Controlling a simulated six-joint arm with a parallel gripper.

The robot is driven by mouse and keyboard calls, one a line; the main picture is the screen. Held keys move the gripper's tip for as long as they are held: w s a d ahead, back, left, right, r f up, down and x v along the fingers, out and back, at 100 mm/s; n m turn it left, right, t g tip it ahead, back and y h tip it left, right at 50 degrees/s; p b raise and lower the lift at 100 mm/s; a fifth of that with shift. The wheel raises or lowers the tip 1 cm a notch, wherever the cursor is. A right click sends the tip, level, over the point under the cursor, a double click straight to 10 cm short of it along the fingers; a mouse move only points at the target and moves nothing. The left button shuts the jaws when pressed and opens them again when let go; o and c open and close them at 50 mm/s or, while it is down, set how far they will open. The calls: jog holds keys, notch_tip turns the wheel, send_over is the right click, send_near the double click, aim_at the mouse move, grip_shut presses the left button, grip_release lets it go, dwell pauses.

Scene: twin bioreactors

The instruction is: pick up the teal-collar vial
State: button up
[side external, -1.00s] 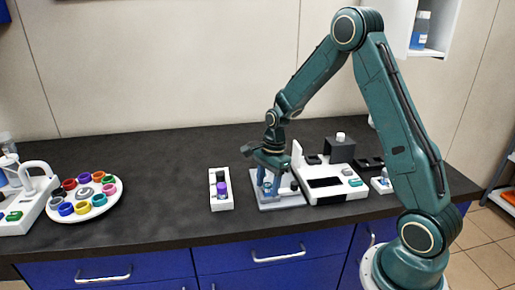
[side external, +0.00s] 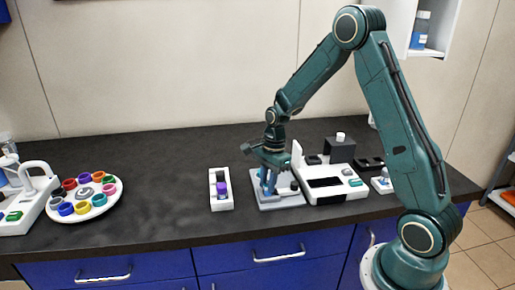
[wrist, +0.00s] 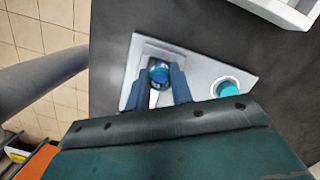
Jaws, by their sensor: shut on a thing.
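The teal-collar vial (wrist: 160,73) shows in the wrist view as a small round blue-teal top between my two blue fingers. My gripper (wrist: 158,84) is shut on it, with one finger on each side. The vial is over or in a pale grey station plate (wrist: 143,47); I cannot tell whether its base touches the plate. In the side external view my gripper (side external: 268,188) points down over this grey station (side external: 291,201), and its fingers hide most of the vial.
A teal round top in a white ring (wrist: 228,88) is close to the right finger. A white instrument (side external: 331,186) stands just right of the station. A white rack (side external: 221,204) with a purple-topped vial is to the left.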

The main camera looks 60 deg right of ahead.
notch_tip(320, 180, up, 20)
jog(key=shift+f, duration=0.25)
dwell(0.3)
jog(key=shift+f, duration=0.1)
dwell(0.5)
